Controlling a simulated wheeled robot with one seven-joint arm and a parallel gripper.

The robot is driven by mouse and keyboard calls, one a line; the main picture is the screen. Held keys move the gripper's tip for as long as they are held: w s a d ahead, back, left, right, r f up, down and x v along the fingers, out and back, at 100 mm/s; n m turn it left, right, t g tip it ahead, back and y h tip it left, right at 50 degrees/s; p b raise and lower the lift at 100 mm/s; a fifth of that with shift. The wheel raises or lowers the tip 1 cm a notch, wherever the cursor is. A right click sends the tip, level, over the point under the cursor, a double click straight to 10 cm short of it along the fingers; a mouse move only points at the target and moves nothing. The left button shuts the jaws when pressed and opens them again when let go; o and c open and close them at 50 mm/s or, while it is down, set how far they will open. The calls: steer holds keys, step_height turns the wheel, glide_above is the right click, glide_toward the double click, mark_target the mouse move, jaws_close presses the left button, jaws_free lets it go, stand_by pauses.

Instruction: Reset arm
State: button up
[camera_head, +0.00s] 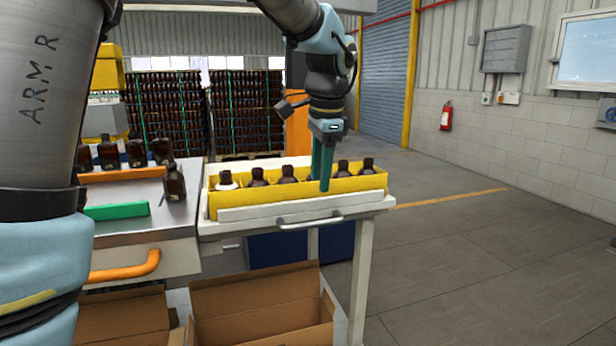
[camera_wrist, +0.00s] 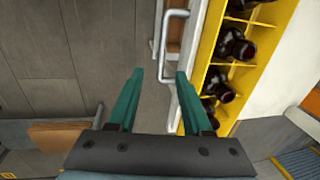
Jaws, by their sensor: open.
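My gripper (camera_head: 322,168) hangs from my arm with its green fingers pointing down at the yellow crate (camera_head: 290,202) in the head view. The wrist view shows the two fingers of my gripper (camera_wrist: 158,88) spread apart with nothing between them. The yellow crate (camera_wrist: 202,62) lies to the right there, with dark bottles (camera_wrist: 234,45) in its compartments. In the head view several amber bottles (camera_head: 288,174) stand in the crate on both sides of the fingers. Whether the fingertips touch the crate cannot be told. The fingers hide part of the crate's inside.
The crate stands on a white table (camera_head: 385,203) with a metal handle (camera_head: 310,220). More bottles (camera_head: 175,183) stand on the metal surface at left, by a green bar (camera_head: 115,211). An open cardboard box (camera_head: 262,310) is below. The floor (camera_head: 480,260) at right is clear.

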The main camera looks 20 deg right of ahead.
steer(key=w+a+f+n, duration=0.1)
steer(key=a+f+n, duration=0.1)
steer(key=a, duration=0.4)
steer(key=w+a+f+n, duration=0.1)
steer(key=a+f+n, duration=0.2)
steer(key=a, duration=0.3)
steer(key=w+a+f+n, duration=0.2)
steer(key=a+f+n, duration=0.1)
steer(key=a, duration=0.3)
steer(key=shift+a+f+n+g, duration=0.1)
steer(key=shift+a+n+g, duration=0.2)
steer(key=shift+a, duration=0.05)
steer(key=s+a+f+n, duration=0.3)
steer(key=a+n, duration=0.2)
steer(key=a, duration=0.3)
steer(key=s+a+f+n, duration=0.3)
steer(key=a+f+n, duration=0.1)
steer(key=a, duration=0.4)
steer(key=shift+s+a+n, duration=0.25)
steer(key=shift+a+n, duration=0.15)
